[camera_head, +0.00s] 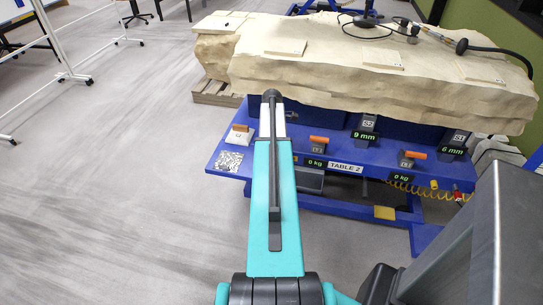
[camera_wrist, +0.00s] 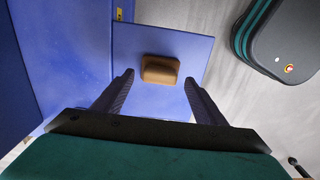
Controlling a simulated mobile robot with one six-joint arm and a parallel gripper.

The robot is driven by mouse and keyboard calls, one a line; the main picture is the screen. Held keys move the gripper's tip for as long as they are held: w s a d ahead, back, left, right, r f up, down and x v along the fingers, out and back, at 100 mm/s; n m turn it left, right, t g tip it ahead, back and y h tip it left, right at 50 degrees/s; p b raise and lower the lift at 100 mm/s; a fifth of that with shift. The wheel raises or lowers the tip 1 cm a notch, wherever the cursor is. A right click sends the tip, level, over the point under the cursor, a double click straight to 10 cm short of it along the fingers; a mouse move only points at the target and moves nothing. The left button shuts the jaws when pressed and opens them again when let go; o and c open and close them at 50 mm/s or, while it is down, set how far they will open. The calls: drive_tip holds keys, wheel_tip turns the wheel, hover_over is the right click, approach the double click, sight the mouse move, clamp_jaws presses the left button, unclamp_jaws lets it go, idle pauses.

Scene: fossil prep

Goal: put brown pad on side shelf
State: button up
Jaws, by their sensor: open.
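The brown pad (camera_wrist: 160,70), a small rounded block, appears to lie on a square blue shelf panel (camera_wrist: 135,38) in the wrist view. It sits near the panel's middle. My gripper (camera_wrist: 159,79) is open, with one dark finger to the left and one to the right of the pad's near side. Clear gaps show between both fingers and the pad, and nothing is held. In the head view my teal arm reaches forward, and I cannot make out the gripper or this pad there.
In the head view, a blue table (camera_head: 345,170) marked TABLE 2 carries a large pale rock slab (camera_head: 350,85). Its front ledge holds labelled tools and a white box (camera_head: 233,139). Open grey floor (camera_head: 100,190) lies to the left. A dark rounded body with a red button (camera_wrist: 285,40) stands right of the panel.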

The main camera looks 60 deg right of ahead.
wheel_tip(320, 180, up, 8)
drive_tip(key=shift+r+b, duration=0.2)
drive_tip(key=shift+b, duration=0.2)
idle(0.6)
